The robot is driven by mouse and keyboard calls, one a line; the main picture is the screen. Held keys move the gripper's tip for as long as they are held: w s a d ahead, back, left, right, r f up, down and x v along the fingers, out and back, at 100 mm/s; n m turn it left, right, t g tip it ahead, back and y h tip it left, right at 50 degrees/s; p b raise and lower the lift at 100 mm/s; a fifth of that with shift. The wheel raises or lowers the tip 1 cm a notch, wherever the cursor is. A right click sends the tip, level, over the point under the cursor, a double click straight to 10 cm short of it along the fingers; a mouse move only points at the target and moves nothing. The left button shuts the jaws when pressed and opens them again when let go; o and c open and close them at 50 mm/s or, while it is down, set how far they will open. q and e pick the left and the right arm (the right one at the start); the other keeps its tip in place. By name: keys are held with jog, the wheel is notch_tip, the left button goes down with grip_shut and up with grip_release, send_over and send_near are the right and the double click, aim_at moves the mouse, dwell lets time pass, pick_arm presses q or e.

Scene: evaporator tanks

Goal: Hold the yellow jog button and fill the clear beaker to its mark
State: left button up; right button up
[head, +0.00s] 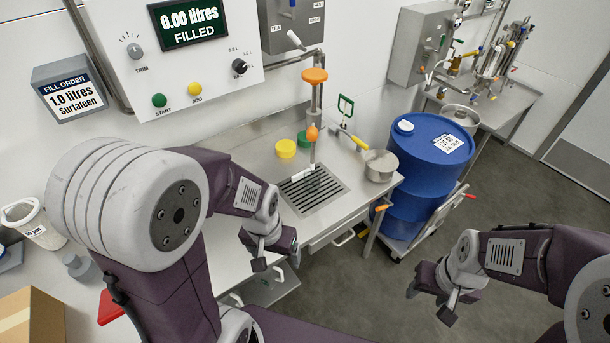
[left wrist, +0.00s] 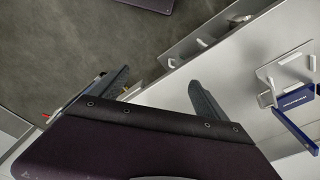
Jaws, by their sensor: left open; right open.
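The yellow jog button (head: 194,88) is on the white control panel (head: 180,50), right of the green start button (head: 159,100). The display (head: 188,20) reads 0.00 litres filled. I cannot make out a clear beaker for certain; the drain grate (head: 314,190) lies below the orange-capped filling pipe (head: 314,100). My left gripper (head: 277,262) is open and empty, low in front of the counter and well away from the button. Its fingers also show in the left wrist view (left wrist: 160,88). My right gripper (head: 429,304) is open and empty over the floor.
A fill order sign (head: 67,92) reads 1.0 litres. Yellow (head: 286,149) and green lids sit behind the grate; a metal pot (head: 380,166) stands right of it. A blue drum (head: 425,175) on a trolley stands beyond. A whitish labelled container (head: 40,230) is at left.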

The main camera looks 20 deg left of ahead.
pick_arm(q)
grip_shut()
dwell(1.7)
